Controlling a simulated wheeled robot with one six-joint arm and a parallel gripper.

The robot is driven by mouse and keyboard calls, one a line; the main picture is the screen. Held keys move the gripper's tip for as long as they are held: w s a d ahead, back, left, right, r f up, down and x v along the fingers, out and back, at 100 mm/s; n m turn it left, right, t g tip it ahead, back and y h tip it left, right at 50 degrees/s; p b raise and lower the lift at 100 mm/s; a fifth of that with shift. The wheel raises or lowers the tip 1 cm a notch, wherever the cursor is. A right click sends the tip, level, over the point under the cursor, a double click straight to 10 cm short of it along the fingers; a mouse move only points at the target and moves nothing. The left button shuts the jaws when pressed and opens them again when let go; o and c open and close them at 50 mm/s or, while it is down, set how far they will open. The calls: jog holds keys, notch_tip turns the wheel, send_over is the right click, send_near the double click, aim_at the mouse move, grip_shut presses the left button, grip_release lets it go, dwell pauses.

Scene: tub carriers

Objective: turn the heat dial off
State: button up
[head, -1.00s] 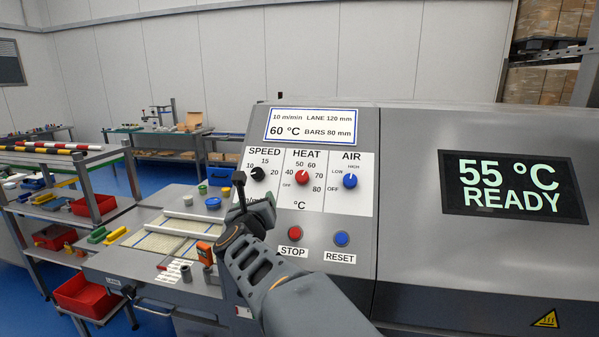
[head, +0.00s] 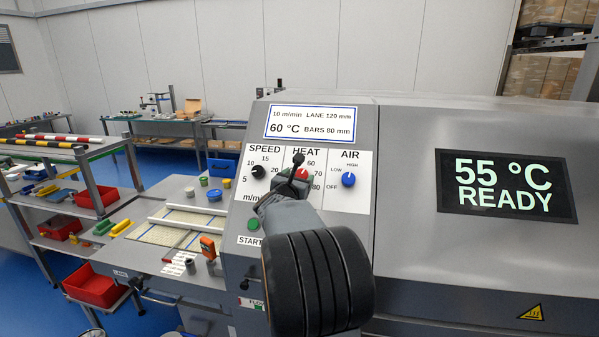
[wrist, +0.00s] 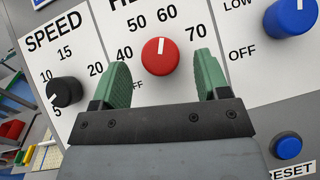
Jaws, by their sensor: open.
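The red heat dial (wrist: 160,59) is on the sloping panel, and its white mark points up between 50 and 60 in the wrist view. In the head view only part of the heat dial (head: 302,174) shows behind my gripper (head: 294,172). In the wrist view, my gripper (wrist: 163,72) is open, with one green finger to the left of the dial and one to the right. Gaps show between the fingers and the dial.
The black speed dial (wrist: 65,92) is close to the left finger. The blue air dial (head: 348,180) and the blue reset button (wrist: 287,147) are to the right. The display (head: 507,187) reads 55 °C READY. My arm hides the stop button in the head view.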

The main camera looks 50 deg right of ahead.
jog(key=shift+x, duration=1.05)
jog(key=c, duration=0.9)
jog(key=shift+f, duration=0.1)
jog(key=shift+c, duration=0.2)
